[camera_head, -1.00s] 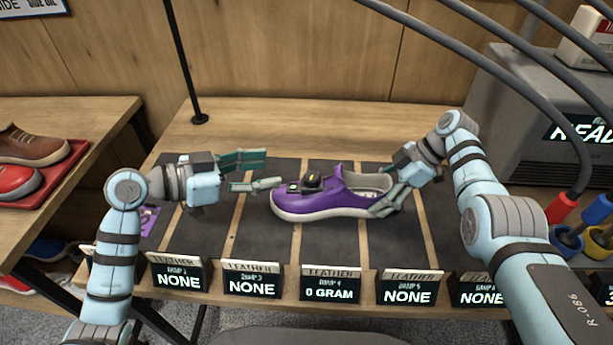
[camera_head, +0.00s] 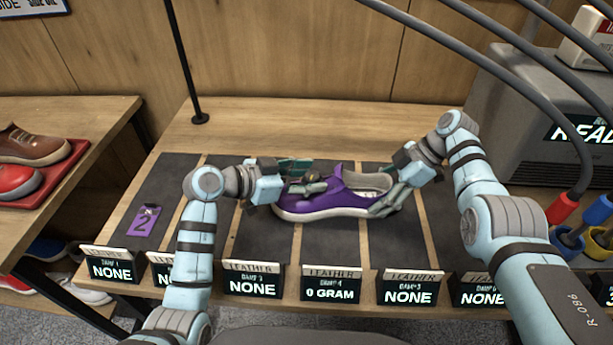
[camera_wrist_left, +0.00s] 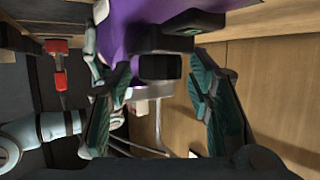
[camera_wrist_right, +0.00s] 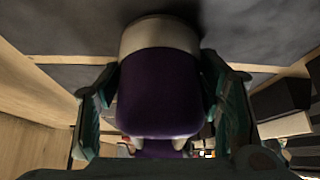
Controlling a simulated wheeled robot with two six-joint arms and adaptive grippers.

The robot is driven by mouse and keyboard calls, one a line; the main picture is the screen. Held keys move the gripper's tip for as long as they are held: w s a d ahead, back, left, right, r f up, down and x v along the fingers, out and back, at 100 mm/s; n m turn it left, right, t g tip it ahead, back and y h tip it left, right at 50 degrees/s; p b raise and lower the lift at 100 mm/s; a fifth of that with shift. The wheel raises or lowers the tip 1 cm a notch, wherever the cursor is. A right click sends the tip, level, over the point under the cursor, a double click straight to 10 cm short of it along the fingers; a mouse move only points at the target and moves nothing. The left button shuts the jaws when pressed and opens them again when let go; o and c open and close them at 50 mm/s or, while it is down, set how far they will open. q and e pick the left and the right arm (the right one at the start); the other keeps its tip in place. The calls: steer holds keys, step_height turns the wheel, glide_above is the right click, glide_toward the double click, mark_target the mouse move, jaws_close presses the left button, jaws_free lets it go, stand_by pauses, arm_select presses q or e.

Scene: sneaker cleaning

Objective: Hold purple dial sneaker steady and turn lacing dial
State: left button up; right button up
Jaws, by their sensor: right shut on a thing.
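The purple sneaker (camera_head: 330,203) with a white sole lies on the grey mat, toe to the left. My right gripper (camera_head: 390,192) is shut on its heel; in the right wrist view the purple heel (camera_wrist_right: 160,92) sits between both fingers. My left gripper (camera_head: 312,176) is over the front of the shoe, one finger on each side of the dark lacing dial. In the left wrist view the dial (camera_wrist_left: 160,67) shows between the spread fingers, with gaps beside it. The left fingers partly cover the dial in the head view.
Signs, including one reading 0 GRAM (camera_head: 331,287), line the table's front edge. A purple tag marked 2 (camera_head: 146,220) lies on the left mat. A grey machine (camera_head: 525,120) stands at right. A red tray (camera_head: 50,180) with shoes is on the left table.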

arm_select(q)
steer(key=c, duration=0.9)
steer(key=shift+o, duration=0.2)
steer(key=shift+w+a+m+g+h, duration=0.1)
steer(key=shift+m+g+h, duration=0.8)
steer(key=shift+m+g, duration=0.6)
steer(key=o, duration=1.1)
steer(key=shift+o, duration=0.2)
steer(key=v, duration=1.2)
steer(key=shift+r, duration=0.1)
